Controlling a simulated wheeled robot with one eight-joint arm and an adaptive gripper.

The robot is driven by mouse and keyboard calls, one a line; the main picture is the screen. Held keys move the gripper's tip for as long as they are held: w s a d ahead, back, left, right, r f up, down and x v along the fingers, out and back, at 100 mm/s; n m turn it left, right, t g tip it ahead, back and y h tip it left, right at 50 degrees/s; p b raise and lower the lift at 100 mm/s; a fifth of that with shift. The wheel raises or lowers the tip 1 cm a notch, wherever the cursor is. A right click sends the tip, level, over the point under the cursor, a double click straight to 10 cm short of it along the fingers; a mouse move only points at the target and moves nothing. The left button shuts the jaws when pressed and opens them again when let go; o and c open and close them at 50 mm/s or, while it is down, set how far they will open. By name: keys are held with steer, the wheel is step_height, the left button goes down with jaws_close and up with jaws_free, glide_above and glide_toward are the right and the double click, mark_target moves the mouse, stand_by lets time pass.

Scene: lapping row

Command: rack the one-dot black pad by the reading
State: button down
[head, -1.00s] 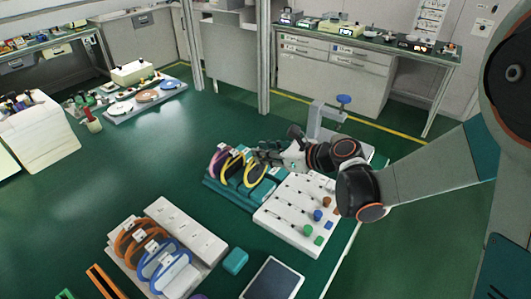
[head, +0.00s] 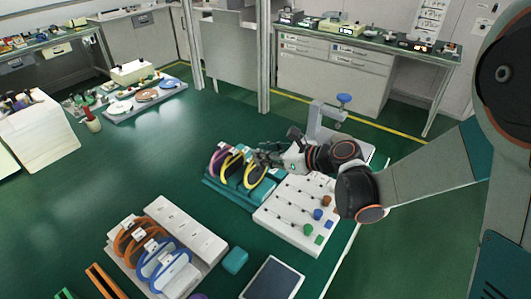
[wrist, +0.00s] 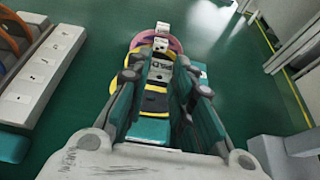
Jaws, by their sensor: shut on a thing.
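My gripper (head: 258,158) is at the teal rack (head: 212,190), over its right-hand end. In the wrist view my gripper (wrist: 157,85) has its fingers closed about a pad with a white tag (wrist: 160,70). The tag bears dark marks too small to count. Yellow and black show around this pad (wrist: 154,103), and it appears still within the rack. Behind it are a yellow-edged pad and a pink-edged pad (wrist: 170,42), each with a white tag. The fingers hide part of the held pad, and no reading can be made out.
Right of the rack lies a white board (head: 280,219) with pegs and coloured knobs. A stand with a blue knob (head: 344,98) rises behind. In front are a dark tablet (head: 272,280), a teal block (head: 235,261) and a rack with orange and blue rings (head: 165,262).

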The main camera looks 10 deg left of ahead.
steer(key=shift+f, duration=2.15)
steer(key=c, duration=1.3)
jaws_free()
steer(key=v, duration=1.2)
